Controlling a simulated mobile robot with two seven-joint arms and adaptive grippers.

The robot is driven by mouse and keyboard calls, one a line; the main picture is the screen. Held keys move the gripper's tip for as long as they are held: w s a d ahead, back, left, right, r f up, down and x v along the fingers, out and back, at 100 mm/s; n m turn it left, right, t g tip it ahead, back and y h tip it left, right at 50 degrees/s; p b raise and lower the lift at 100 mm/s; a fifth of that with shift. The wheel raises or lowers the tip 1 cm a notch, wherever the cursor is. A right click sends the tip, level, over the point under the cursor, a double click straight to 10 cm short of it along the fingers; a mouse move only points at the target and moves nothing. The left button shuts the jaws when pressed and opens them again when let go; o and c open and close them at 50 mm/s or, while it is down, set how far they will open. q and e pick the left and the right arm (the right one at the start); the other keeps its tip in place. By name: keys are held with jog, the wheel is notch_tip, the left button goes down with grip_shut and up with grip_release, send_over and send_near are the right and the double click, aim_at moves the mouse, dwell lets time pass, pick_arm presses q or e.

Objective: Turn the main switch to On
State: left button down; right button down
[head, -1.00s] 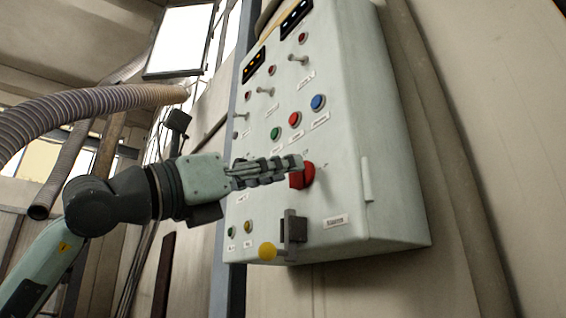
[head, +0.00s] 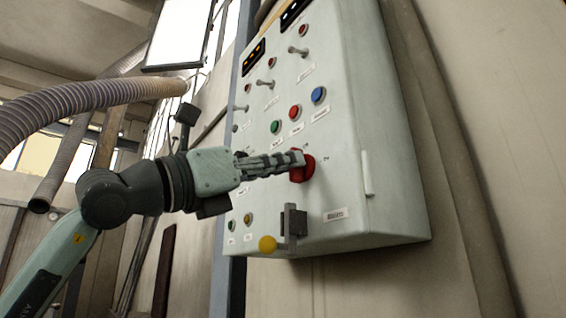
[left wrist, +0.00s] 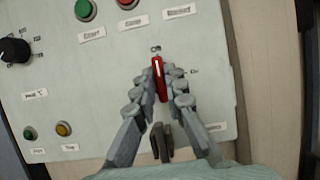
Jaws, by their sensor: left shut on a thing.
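The main switch is a red rotary knob (head: 302,171) on the front of the pale green control cabinet (head: 352,150). In the left wrist view its red grip (left wrist: 161,82) stands nearly upright, its white line toward the small label above it (left wrist: 155,49). Another small label (left wrist: 193,72) is to its right; both are too small to read surely. My left gripper (head: 300,160) reaches in from the left and is shut on the knob, with a finger on each side of the grip in the left wrist view. My right gripper is not in view.
Below the switch a lever with a yellow ball (head: 267,244) sticks out from a dark bracket (head: 294,222). Green (head: 276,127), red (head: 295,111) and blue (head: 318,95) buttons sit above. A ribbed hose (head: 90,100) crosses the upper left.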

pick_arm(q)
jog(key=shift+m, duration=0.4)
jog(key=shift+w+a+r+m+g+y+p, duration=0.1)
jog(key=shift+m+g+p, duration=0.4)
jog(key=shift+m+g, duration=2.05)
jog(key=shift+d+m+g+y+p, duration=0.1)
jog(key=shift+m+g+p, duration=0.4)
jog(key=shift+m, duration=4.1)
jog(key=shift+w+a+r+m+g+y+p, duration=0.1)
jog(key=shift+m+g+p, duration=0.4)
jog(key=shift+m+g, duration=2.05)
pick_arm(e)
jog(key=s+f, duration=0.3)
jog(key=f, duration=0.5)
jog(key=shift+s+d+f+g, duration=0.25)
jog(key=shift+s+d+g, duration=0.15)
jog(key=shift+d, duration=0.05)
pick_arm(q)
jog(key=shift+m+t, duration=1.1)
jog(key=shift+t, duration=0.1)
jog(key=c, duration=1.6)
grip_release()
